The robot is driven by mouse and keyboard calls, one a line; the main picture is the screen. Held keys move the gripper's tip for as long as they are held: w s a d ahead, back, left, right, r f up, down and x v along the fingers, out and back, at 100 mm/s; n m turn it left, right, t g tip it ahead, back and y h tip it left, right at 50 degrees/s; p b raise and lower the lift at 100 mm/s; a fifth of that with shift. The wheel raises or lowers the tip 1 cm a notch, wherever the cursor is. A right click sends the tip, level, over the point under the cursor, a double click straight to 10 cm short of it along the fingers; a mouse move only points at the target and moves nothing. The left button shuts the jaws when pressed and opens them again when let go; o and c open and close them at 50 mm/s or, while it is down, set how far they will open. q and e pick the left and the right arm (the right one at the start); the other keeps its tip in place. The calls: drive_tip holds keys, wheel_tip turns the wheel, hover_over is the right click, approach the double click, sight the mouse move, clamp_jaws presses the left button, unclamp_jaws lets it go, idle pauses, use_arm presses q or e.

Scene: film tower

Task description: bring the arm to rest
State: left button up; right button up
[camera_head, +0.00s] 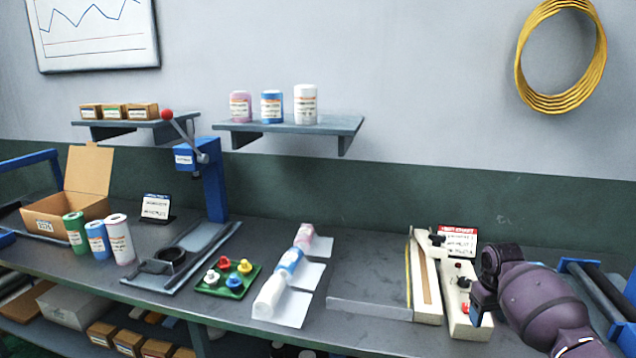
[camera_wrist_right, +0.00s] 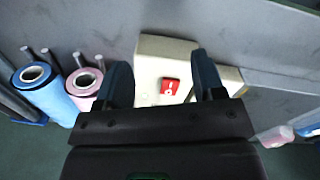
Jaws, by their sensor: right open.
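My right arm (camera_head: 535,300) comes in from the right, above the bench's right end. My right gripper (camera_head: 482,290) points down over a cream sealer-like device (camera_head: 462,320) with a red switch. In the right wrist view the gripper (camera_wrist_right: 163,78) is open, with its two dark fingers apart. The device (camera_wrist_right: 160,50) and its red switch (camera_wrist_right: 170,87) show between and beyond the fingers, and I see nothing held. Whether the fingertips touch the device I cannot tell. My left gripper is not in view.
Film rolls (camera_wrist_right: 40,88) on a rack stand beside the device. Three wrapped bottles (camera_head: 288,262) lie on white sheets mid-bench. A green tray (camera_head: 207,291) with knobs, a blue lever press (camera_head: 212,185) and an open carton (camera_head: 75,200) stand left. The grey bench (camera_head: 355,255) has bare room right of the bottles.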

drive_tip(key=s+a+f+n+t, duration=0.1)
drive_tip(key=s+a+f, duration=0.25)
drive_tip(key=s, duration=0.35)
drive_tip(key=s+a+f, duration=0.3)
drive_tip(key=s+f, duration=0.1)
drive_tip(key=s, duration=0.3)
drive_tip(key=s+a+f+n+t, duration=0.1)
drive_tip(key=s+a+f, duration=0.3)
drive_tip(key=s, duration=0.4)
drive_tip(key=s+a+r+m+t, duration=0.1)
drive_tip(key=s+r, duration=0.4)
drive_tip(key=s, duration=0.5)
drive_tip(key=s+a+r+m+t, duration=0.15)
drive_tip(key=s+r, duration=0.25)
drive_tip(key=s, duration=0.7)
drive_tip(key=w+f+t, duration=0.7)
drive_tip(key=f, duration=0.3)
drive_tip(key=shift+w+f, duration=0.25)
drive_tip(key=shift+w, duration=0.1)
